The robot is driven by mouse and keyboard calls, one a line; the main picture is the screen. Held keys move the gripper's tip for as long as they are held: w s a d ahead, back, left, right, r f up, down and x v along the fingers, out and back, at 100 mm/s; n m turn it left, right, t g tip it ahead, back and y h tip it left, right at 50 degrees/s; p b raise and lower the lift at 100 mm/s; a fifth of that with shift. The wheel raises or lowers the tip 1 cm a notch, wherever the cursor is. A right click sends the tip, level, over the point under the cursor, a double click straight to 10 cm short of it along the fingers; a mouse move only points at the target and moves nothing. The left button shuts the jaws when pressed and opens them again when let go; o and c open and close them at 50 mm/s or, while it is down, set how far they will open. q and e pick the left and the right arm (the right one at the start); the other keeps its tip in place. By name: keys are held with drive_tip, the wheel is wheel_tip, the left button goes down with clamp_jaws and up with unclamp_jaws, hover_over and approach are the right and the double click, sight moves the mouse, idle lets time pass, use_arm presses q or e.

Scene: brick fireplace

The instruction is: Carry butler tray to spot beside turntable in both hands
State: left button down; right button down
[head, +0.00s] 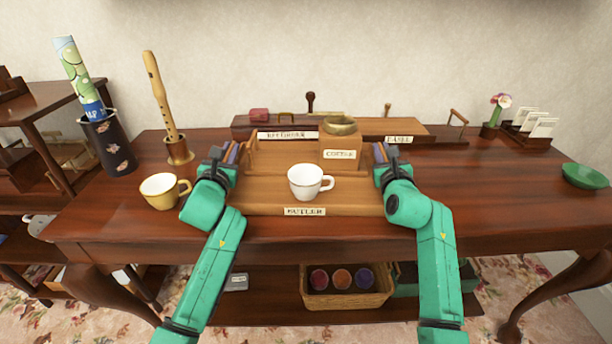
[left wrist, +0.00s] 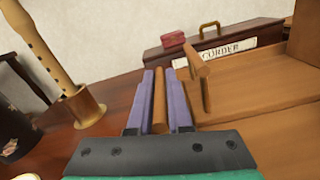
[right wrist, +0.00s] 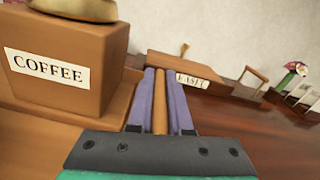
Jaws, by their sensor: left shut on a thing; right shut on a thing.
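The wooden butler tray (head: 262,207), labelled BUTLER, is at the front middle of the dark table. Whether it rests on the table or is slightly raised, I cannot tell. A white cup (head: 305,181) stands upright on it, and a box labelled COFFEE (head: 341,158) with a bowl (head: 340,125) on top is at its back right. My left gripper (head: 232,153) is shut on the tray's left handle (left wrist: 160,101). My right gripper (head: 381,153) is shut on the tray's right handle (right wrist: 160,102). I cannot make out a turntable.
A yellow-and-white cup (head: 160,191) and a recorder in a brass holder (head: 179,152) stand left of the tray. Boxes labelled RECORDER (head: 288,135) and EASEL (head: 399,139) lie behind. The table (head: 480,180) is clear to the right, up to a green bowl (head: 585,176).

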idle(0.8)
